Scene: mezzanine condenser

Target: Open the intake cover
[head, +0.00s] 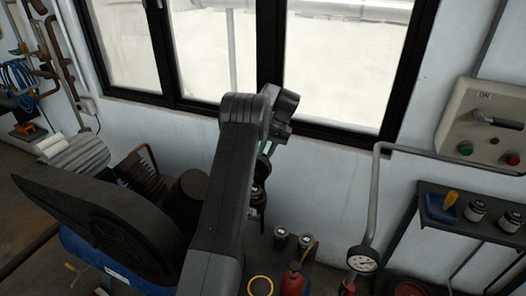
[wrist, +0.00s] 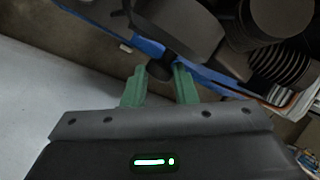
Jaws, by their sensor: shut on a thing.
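My gripper (wrist: 160,73) has two green fingers, shut on a short dark knob (wrist: 160,69) in the wrist view. The knob lies beside a dark rounded housing (wrist: 178,25) on the compressor; I cannot tell for sure whether this is the intake cover. In the head view, a dark rounded canister (head: 187,193) stands beside the finned cylinder (head: 140,178), left of my arm. My arm hides much of the area around my gripper (head: 263,165) in that view, and the gripped knob cannot be made out there.
A large black belt guard (head: 95,212) takes up the lower left. A pressure gauge (head: 362,259) on a grey pipe stands at the right. A switch box (head: 487,122) and a small shelf (head: 435,210) are on the right wall. A window (head: 330,60) is behind.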

